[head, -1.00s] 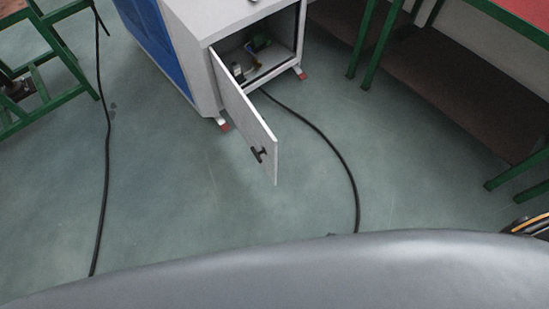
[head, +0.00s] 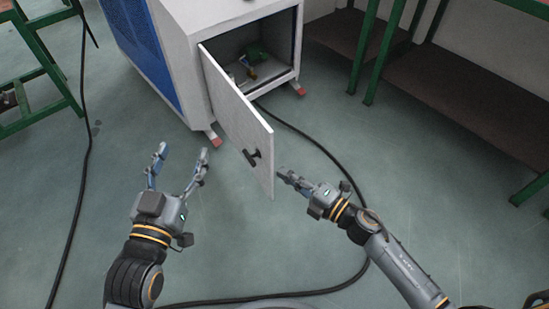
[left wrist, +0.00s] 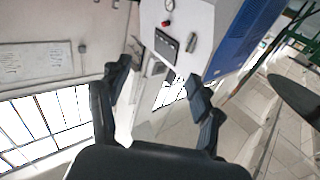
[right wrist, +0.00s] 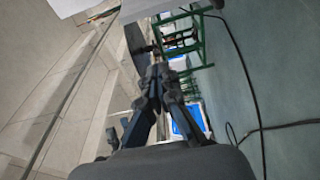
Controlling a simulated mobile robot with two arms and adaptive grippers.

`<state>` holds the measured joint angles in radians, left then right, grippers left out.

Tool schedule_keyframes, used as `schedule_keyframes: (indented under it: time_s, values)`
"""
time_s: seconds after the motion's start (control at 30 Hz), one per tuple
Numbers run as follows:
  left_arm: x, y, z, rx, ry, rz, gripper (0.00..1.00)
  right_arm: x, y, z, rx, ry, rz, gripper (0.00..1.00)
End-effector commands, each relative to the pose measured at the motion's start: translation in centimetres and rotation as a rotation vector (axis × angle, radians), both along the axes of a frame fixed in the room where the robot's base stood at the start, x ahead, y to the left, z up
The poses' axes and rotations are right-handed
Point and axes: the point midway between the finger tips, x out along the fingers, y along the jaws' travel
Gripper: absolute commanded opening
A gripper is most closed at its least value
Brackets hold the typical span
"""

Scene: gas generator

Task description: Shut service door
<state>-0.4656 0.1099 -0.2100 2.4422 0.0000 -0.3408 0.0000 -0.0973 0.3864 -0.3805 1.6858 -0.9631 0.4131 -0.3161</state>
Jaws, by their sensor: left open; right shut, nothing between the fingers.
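The white service door (head: 228,105) stands swung open from the white and blue generator cabinet (head: 195,35), hinged at the opening's left side. Its black T-shaped handle (head: 252,157) is near the free edge. The cabinet also shows in the left wrist view (left wrist: 205,25). My left gripper (head: 182,153) is open and empty, left of the door and apart from it. My right gripper (head: 283,175) is shut and empty, just right of the door's free edge; I cannot tell whether it touches. Its closed fingers show in the right wrist view (right wrist: 155,80).
A black cable (head: 338,165) runs from the cabinet across the floor, behind my right arm. Another cable (head: 82,150) lies on the left. Green metal frames (head: 385,45) with a dark shelf (head: 465,90) stand at the right, and a green frame (head: 35,70) at the left.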

Motion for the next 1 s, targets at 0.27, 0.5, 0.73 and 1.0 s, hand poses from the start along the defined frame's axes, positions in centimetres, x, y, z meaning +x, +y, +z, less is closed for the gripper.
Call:
schedule_keyframes:
  time_s: [0.27, 0.5, 0.73, 1.0]
  values:
    - [-0.1, -0.3, 2.2, -0.032, -0.123, -0.007, 0.65, 3.2, 3.1, 0.1, 0.003, -0.003, -0.001, 0.00]
    - [-1.0, -0.6, 5.6, -0.085, -0.319, -0.019, 0.65, 6.9, 6.9, 0.0, 0.004, -0.001, -0.002, 0.00]
    - [-2.6, -0.6, 8.6, -0.137, -0.502, -0.029, 0.65, 8.1, 4.3, -0.2, -0.001, 0.004, -0.004, 0.00]
    - [-3.5, -0.5, 10.0, -0.161, -0.585, -0.034, 0.65, 8.6, 3.2, 0.0, 0.001, 0.005, -0.004, 0.00]
